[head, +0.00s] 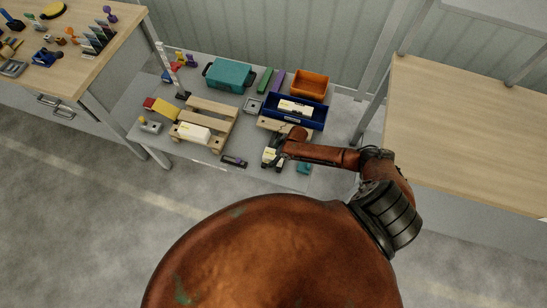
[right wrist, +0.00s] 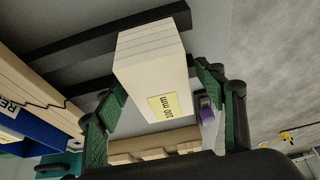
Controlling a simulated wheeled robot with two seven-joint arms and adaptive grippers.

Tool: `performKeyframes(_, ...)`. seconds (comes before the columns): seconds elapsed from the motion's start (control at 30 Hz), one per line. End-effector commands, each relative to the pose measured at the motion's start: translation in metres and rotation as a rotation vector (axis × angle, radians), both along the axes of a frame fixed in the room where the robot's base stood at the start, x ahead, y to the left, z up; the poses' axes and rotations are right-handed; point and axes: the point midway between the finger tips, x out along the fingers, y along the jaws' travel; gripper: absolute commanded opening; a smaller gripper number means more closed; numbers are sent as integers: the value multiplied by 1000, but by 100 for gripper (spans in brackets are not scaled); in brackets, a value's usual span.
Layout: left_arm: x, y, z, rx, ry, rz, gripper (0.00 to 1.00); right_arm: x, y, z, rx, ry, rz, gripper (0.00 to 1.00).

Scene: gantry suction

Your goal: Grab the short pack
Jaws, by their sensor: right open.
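A gap shows on the right side of the pack; contact on the left cannot be told. In the head view my right gripper (head: 272,148) is low over the right part of the grey table (head: 225,163) and hides most of this pack. Another pale pack (head: 194,132) lies on the wooden pallet, and one (head: 295,107) is in the blue tray. My left gripper is not in view.
The blue tray (head: 316,123) stands just behind my right gripper, with an orange bin (head: 310,83) beyond it. A wooden pallet (head: 220,112) and a small dark item (head: 233,161) are to its left. A small teal item (head: 304,168) is to its right. Wooden benches stand on both sides.

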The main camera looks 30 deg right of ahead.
Motion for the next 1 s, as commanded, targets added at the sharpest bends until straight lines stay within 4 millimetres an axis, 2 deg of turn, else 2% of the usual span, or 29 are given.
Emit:
performKeyframes(0.9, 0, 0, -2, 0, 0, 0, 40, 0, 0, -4, 1, 0, 0, 64)
performKeyframes(1.0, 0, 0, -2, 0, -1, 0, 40, 0, 0, -4, 1, 0, 0, 57)
